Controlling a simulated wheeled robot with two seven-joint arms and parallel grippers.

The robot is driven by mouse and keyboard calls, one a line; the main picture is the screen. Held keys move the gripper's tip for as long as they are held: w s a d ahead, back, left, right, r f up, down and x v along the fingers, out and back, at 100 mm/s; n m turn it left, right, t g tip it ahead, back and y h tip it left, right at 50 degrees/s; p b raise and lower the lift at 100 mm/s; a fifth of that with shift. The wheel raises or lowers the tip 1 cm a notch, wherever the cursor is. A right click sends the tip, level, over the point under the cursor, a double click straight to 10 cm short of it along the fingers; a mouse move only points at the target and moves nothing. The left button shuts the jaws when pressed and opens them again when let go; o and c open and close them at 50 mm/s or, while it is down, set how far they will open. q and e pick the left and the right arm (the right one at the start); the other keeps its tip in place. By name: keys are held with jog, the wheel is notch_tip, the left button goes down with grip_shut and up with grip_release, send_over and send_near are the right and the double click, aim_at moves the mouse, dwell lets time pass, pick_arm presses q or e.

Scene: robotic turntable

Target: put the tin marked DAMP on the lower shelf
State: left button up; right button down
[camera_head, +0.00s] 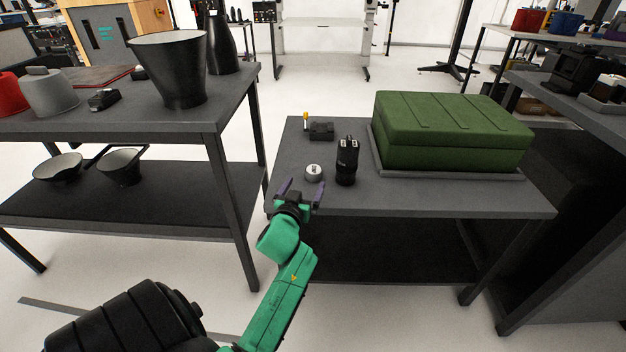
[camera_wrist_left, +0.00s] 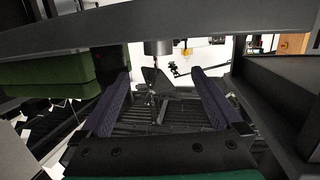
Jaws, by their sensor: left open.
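A small silver-grey round tin (camera_head: 314,172) stands near the front left of the middle table (camera_head: 440,198); no marking is readable on it. A grey cylinder, seemingly this tin, shows in the left wrist view (camera_wrist_left: 158,47), which looks upside down. A taller black canister (camera_head: 347,162) stands just right of it. My left gripper (camera_head: 302,188) is open at the table's front left edge, its purple fingers apart and pointing at the silver tin. It holds nothing. The table's dark lower shelf (camera_head: 370,252) looks bare where visible. My right gripper is out of view.
A green case (camera_head: 450,130) on a grey base fills the table's right side. A small black object with a yellow knob (camera_head: 320,130) stands behind the tin. The left bench (camera_head: 200,120) holds vessels, with two bowls on its lower shelf (camera_head: 180,205).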

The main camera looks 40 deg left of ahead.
aim_at(313, 173)
pick_arm(q)
jog(key=x, duration=0.2)
jog(key=b+x, duration=0.1)
jog(key=x, duration=0.2)
jog(key=b+x, duration=0.1)
jog(key=x, duration=0.2)
jog(key=shift+w+f, duration=0.15)
jog(key=shift+f, duration=0.15)
jog(key=shift+d+r, duration=0.1)
grip_shut()
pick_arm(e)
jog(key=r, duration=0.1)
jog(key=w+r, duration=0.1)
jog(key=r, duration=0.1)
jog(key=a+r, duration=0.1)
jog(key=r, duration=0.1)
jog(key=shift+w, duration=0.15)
